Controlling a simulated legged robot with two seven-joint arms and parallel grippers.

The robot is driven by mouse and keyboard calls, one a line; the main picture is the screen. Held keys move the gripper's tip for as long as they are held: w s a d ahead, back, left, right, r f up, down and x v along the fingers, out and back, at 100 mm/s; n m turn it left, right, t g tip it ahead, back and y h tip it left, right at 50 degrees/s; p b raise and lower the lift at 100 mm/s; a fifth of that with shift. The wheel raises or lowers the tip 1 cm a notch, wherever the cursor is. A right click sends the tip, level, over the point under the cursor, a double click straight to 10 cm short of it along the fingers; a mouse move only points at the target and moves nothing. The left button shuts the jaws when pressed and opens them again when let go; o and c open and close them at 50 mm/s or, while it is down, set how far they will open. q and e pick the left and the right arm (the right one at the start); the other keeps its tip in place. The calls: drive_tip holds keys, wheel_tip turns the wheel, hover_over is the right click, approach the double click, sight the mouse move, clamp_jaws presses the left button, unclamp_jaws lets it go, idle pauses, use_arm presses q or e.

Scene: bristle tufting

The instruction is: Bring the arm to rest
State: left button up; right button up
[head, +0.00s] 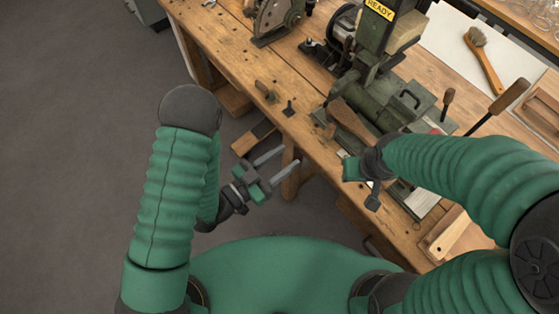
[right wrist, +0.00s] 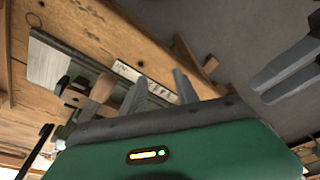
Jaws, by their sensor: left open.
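My left gripper (head: 291,157) is in the head view, left of the bench's front edge. Its two grey fingers point right and are spread apart with nothing between them. Its fingers also show at the right edge of the right wrist view (right wrist: 290,72). My right gripper (head: 362,183) is low in front of the green machine (head: 385,100), and its fingers are mostly hidden in the head view. In the right wrist view (right wrist: 160,80) its two fingers stand apart with a clear gap. I see nothing held between them.
The wooden bench (head: 290,75) runs diagonally across the head view. A wooden piece with a long handle (head: 352,123) lies at the machine's near side. A brush (head: 483,60) lies on a white sheet at the back right. Grey floor (head: 70,150) is clear at the left.

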drive_tip(key=shift+d+f, duration=0.1)
use_arm(q)
drive_tip(key=shift+s+a, duration=0.35)
drive_tip(key=shift+s, duration=0.1)
use_arm(e)
drive_tip(key=shift+d, duration=0.15)
